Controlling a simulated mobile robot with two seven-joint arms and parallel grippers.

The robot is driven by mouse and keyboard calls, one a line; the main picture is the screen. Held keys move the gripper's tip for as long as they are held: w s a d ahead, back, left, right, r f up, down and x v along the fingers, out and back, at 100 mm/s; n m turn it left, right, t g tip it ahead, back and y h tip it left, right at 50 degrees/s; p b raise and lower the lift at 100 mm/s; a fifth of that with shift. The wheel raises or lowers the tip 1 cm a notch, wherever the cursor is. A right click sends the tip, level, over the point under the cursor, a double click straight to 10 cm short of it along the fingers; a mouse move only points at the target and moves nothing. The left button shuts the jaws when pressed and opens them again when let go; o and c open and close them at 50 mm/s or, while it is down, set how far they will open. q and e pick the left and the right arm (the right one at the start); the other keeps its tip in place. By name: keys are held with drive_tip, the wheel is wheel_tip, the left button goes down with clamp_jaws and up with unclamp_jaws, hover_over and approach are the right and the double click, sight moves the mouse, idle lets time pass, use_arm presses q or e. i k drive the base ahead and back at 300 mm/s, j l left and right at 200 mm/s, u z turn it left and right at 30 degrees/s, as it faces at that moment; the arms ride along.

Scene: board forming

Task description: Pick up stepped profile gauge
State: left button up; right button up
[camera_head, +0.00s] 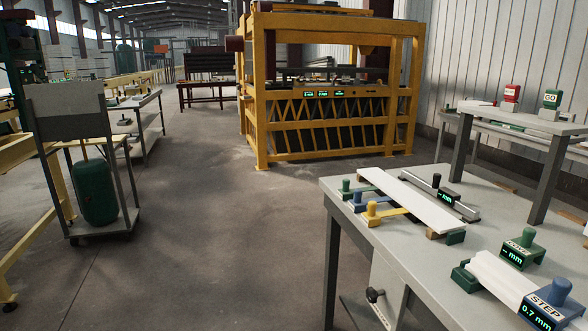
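The stepped profile gauge (553,299), a blue block with a round knob, a white "STEP" label and a green "0.7 mm" readout, sits at the lower right on the grey workbench. It is at the near end of a short white board piece (499,276) and partly cut off by the frame's bottom edge. A green gauge (521,250) with a "mm" readout stands just behind it. Neither of my grippers is in view.
A long white board (418,201) lies on the workbench (345,192) with green, blue and yellow knobbed tools beside it. A raised shelf (480,118) holds red and green "GO" blocks. A yellow press (330,90) stands behind.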

sight(549, 307)
drive_tip(key=z, duration=1.45)
